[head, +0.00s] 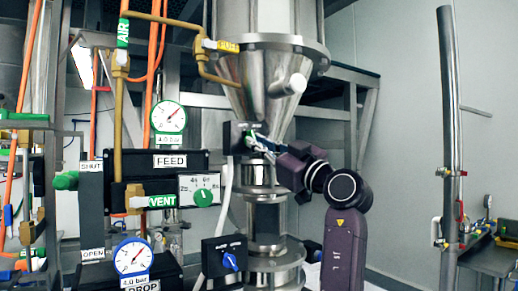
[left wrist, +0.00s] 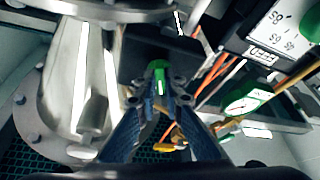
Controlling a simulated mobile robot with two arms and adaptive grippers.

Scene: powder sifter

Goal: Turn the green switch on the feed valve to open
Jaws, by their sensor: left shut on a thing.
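The green switch (left wrist: 160,76) sits between the two blue-grey fingertips of my left gripper (left wrist: 160,92) in the left wrist view. The fingers are shut on it. In the head view my left gripper (head: 258,142) reaches from the right to a small black switch box (head: 238,137) on the steel valve below the hopper cone. The switch is mostly hidden by the fingertips there, so its exact angle and its open or shut marks cannot be read. My right gripper is in neither view.
The steel hopper cone (head: 262,88) is just above the gripper. A panel with gauges, a FEED label (head: 170,161) and a green dial (head: 203,195) stands at the left. A vertical steel pole (head: 451,140) is at the right.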

